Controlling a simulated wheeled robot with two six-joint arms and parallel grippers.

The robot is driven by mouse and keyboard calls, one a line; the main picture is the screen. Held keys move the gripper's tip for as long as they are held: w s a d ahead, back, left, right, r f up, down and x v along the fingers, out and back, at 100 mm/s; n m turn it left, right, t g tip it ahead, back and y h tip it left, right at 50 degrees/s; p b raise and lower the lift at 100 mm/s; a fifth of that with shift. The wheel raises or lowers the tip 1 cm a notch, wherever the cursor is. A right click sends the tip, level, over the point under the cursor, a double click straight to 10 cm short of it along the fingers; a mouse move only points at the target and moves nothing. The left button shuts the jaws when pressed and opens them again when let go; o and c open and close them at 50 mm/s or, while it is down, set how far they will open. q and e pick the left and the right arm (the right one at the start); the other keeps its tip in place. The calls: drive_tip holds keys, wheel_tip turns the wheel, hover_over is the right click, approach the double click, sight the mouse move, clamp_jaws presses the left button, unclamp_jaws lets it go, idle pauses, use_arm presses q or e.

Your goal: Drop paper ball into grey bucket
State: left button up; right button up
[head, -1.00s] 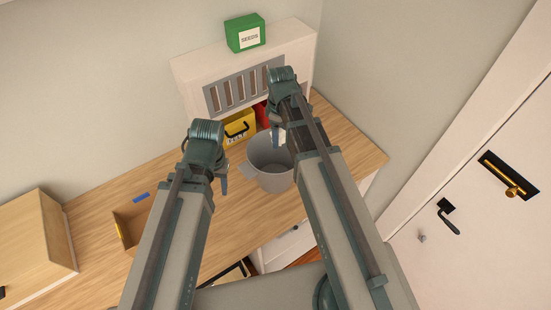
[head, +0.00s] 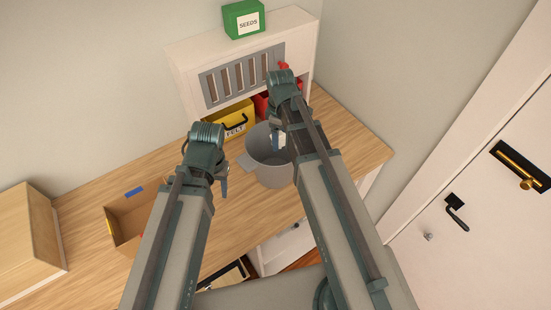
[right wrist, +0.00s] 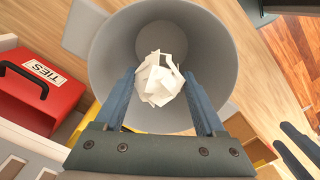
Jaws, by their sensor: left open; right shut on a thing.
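The grey bucket (head: 262,165) stands on the wooden counter, to the right of my left gripper in the head view. In the right wrist view the bucket (right wrist: 110,60) opens wide below my right gripper. The crumpled white paper ball (right wrist: 158,78) is between the fingers of my right gripper (right wrist: 162,88), over the bucket's mouth. In the head view the ball (head: 280,141) is mostly hidden by my right gripper (head: 278,138). My left gripper (head: 223,180) is open and empty, left of the bucket.
A white cabinet with a grey slatted front (head: 240,75) stands behind the bucket, with a green SEEDS box (head: 243,20) on top. Below are a yellow FELT box (head: 236,120) and a red TIES box (right wrist: 38,88). An open cardboard box (head: 125,240) sits at left.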

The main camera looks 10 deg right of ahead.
drive_tip(key=o, duration=1.3)
drive_tip(key=shift+r, duration=0.2)
wheel_tip(320, 180, up, 12)
drive_tip(key=p, duration=1.2)
drive_tip(key=shift+f, duration=0.15)
drive_tip(key=shift+s, duration=0.1)
